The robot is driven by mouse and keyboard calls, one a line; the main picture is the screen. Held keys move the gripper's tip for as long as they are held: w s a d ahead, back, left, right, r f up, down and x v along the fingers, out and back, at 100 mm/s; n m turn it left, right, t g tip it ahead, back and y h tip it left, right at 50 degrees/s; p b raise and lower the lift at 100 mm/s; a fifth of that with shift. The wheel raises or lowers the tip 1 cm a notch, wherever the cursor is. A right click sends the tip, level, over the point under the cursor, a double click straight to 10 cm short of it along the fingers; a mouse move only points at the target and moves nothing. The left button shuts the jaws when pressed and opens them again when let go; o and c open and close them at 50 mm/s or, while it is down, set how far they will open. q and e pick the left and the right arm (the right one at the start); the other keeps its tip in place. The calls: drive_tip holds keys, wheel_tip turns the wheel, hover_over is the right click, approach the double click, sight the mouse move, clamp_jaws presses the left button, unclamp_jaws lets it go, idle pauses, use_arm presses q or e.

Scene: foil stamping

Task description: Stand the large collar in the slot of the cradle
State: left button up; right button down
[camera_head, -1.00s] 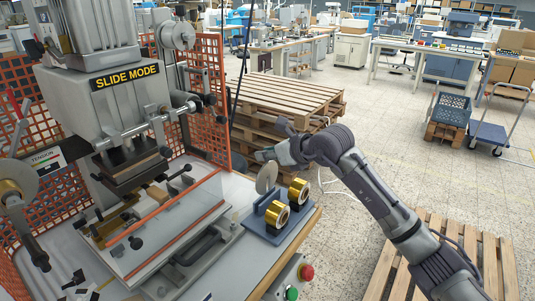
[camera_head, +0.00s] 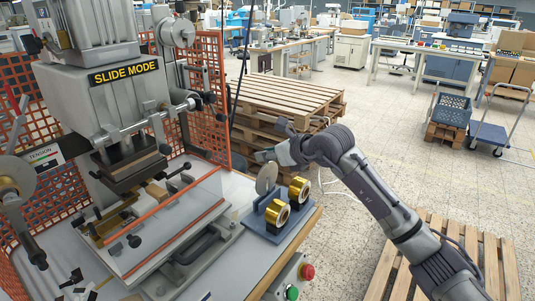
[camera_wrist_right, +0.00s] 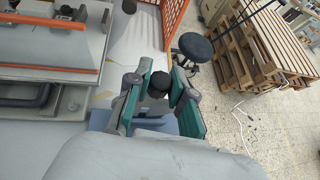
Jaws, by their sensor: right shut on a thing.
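The blue cradle (camera_head: 258,224) stands on the near right corner of the machine table. Two gold rolls (camera_head: 274,213) sit on it, and a thin grey disc (camera_head: 267,178) stands upright at its back. My right gripper (camera_head: 262,156) is above and behind the cradle, beside the disc's top. In the right wrist view its teal-padded fingers (camera_wrist_right: 160,84) close around a black round piece (camera_wrist_right: 158,83), which I take for the large collar. The collar cannot be made out in the head view. In the wrist view the cradle is mostly hidden behind the gripper. My left gripper is not in view.
The foil-stamping press (camera_head: 112,95) and its tilted clear guard (camera_head: 180,225) are left of the cradle. A red button (camera_head: 307,271) and a green one are at the table's front. Stacked wooden pallets (camera_head: 285,95) stand behind. Floor right of the table is partly open.

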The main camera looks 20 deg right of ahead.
sight(268, 168)
drive_tip(key=shift+f+b, duration=1.75)
drive_tip(key=shift+f, duration=0.4)
drive_tip(key=c, duration=0.9)
unclamp_jaws()
drive_tip(key=shift+c, duration=0.2)
drive_tip(key=v, duration=1.2)
drive_tip(key=shift+s, duration=0.1)
